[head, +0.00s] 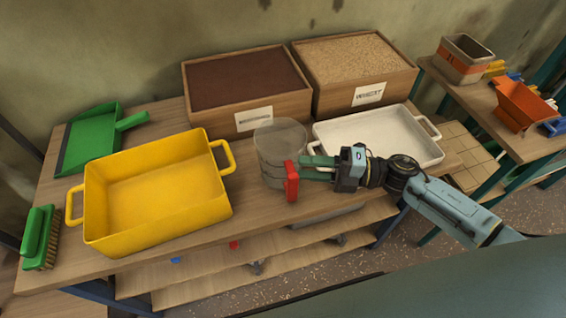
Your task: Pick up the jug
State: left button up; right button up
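The jug (278,138) is a clear, see-through cylinder standing upright on the wooden bench, between the yellow tray and the white tray. Its red handle (291,182) is on the near side. My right gripper (304,168) comes in from the right, just beside the jug's handle. Its two green fingers look spread apart, with their tips close to the handle; whether they touch it is hard to see. My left gripper is not in view.
A yellow tray (225,205) stands left of the jug and a white tray (428,158) right of it. Behind are two wooden boxes, one of dark material (212,122) and one labelled wheat (335,105). A green dustpan (88,145) and brush (38,235) lie at left.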

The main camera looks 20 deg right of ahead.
aim_at(285, 167)
jog(key=x, duration=0.7)
jog(key=shift+p, duration=0.4)
jog(key=shift+d, duration=0.1)
grip_shut()
